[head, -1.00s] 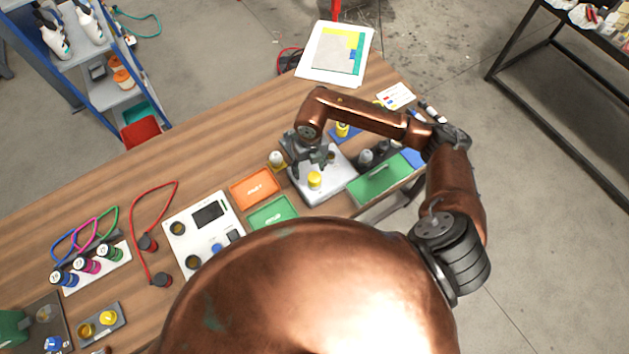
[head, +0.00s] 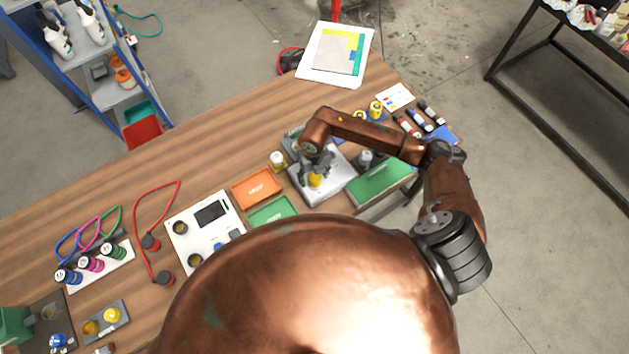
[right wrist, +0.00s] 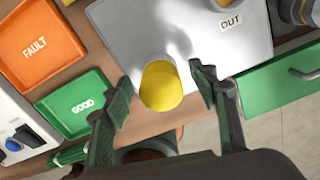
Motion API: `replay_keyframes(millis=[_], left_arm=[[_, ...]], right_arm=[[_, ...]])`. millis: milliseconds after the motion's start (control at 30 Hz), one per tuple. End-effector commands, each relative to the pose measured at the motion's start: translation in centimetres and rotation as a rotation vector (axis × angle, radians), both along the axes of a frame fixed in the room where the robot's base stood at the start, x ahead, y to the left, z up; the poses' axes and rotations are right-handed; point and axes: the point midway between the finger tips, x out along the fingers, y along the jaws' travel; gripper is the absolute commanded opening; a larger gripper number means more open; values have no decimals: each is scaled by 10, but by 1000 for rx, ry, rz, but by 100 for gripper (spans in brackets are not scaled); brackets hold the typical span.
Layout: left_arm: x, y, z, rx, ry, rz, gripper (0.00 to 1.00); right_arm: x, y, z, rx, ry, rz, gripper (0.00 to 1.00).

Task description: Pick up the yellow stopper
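The yellow stopper (head: 315,181) stands on the grey metal block (head: 335,194) in the middle of the bench. In the right wrist view the stopper (right wrist: 161,86) shows as a round yellow cap between my right gripper's fingers. My right gripper (head: 316,172) is over the stopper and partly covers it in the head view. Its fingers (right wrist: 163,88) are open, one on each side of the stopper, with a clear gap on the right and a smaller one on the left. My left gripper does not show.
An orange FAULT tray (head: 256,188) and a green GOOD tray (head: 270,212) lie left of the block. A green drawer unit (head: 382,183) stands right of it. A white-capped bottle (head: 277,158) is close behind on the left. The wood at the back left is clear.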

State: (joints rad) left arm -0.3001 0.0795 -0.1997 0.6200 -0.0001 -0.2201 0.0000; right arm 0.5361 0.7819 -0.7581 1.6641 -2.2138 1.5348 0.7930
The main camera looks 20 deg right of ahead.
Motion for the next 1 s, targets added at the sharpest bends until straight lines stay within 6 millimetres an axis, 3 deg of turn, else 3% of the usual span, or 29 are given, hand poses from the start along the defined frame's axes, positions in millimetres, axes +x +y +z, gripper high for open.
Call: replay_keyframes(millis=[667, 1000], left_arm=[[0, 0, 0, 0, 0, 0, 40], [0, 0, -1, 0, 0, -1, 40]], right_arm=[[0, 0, 0, 0, 0, 0, 6], [0, 0, 3, 0, -1, 1, 5]])
